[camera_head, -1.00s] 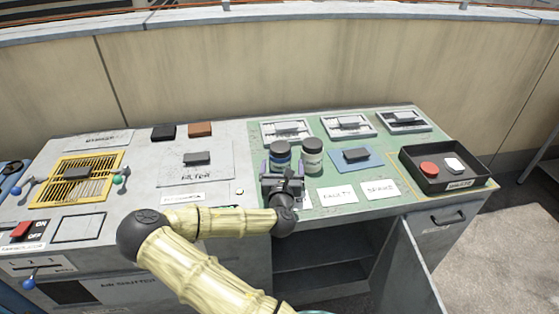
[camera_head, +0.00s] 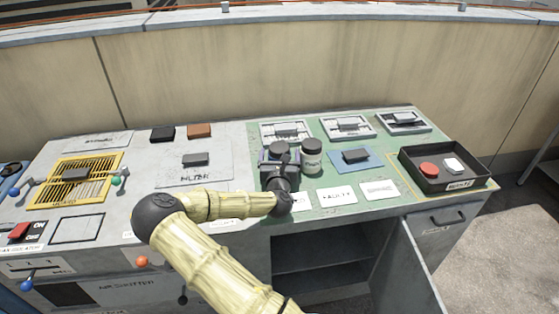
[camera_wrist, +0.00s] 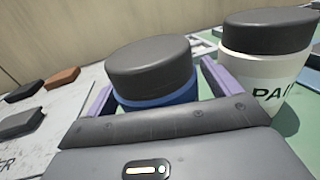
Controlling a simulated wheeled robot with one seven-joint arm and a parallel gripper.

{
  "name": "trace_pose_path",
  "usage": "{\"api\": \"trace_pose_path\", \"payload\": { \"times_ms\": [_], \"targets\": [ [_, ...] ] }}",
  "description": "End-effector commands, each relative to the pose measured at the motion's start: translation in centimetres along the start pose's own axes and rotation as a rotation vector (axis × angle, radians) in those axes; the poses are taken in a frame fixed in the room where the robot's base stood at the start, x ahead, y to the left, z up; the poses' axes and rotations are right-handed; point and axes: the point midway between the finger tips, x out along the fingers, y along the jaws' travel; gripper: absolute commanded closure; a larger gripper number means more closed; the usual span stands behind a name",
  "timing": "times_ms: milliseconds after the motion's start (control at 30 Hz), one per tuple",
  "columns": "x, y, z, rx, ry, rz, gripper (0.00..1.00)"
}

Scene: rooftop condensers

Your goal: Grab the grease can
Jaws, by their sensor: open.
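A blue can with a dark grey lid (camera_wrist: 152,70) stands upright on the green part of the bench, and its lid also shows in the head view (camera_head: 280,147). Its label is hidden, but it is likely the grease can, as the white can (camera_wrist: 265,72) beside it on the right reads "PAI". The white can also has a dark lid and stands close by in the head view (camera_head: 312,160). My gripper (camera_head: 279,158) is open, with its purple fingers on either side of the blue can. The lower part of the can is hidden behind my gripper; contact cannot be told.
A blue pad with a dark block (camera_head: 356,156) lies right of the white can. A black tray (camera_head: 444,172) holds a red and a white piece. White label cards (camera_head: 337,196) lie in front. Framed filters (camera_head: 286,131) lie behind the cans. An open cabinet (camera_head: 320,262) is below.

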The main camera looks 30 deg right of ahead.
Motion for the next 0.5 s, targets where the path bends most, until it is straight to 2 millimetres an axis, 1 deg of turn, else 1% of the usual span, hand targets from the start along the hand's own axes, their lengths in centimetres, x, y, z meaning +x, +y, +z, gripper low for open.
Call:
{"api": "trace_pose_path", "payload": {
  "times_ms": [433,467,500],
  "targets": [
    [-0.06,0.00,-0.02,-0.001,0.001,0.000,0.11],
    [-0.06,-0.01,-0.02,-0.001,0.001,0.000,0.13],
    [-0.06,-0.01,-0.02,-0.001,0.001,0.000,0.21]
  ]
}}
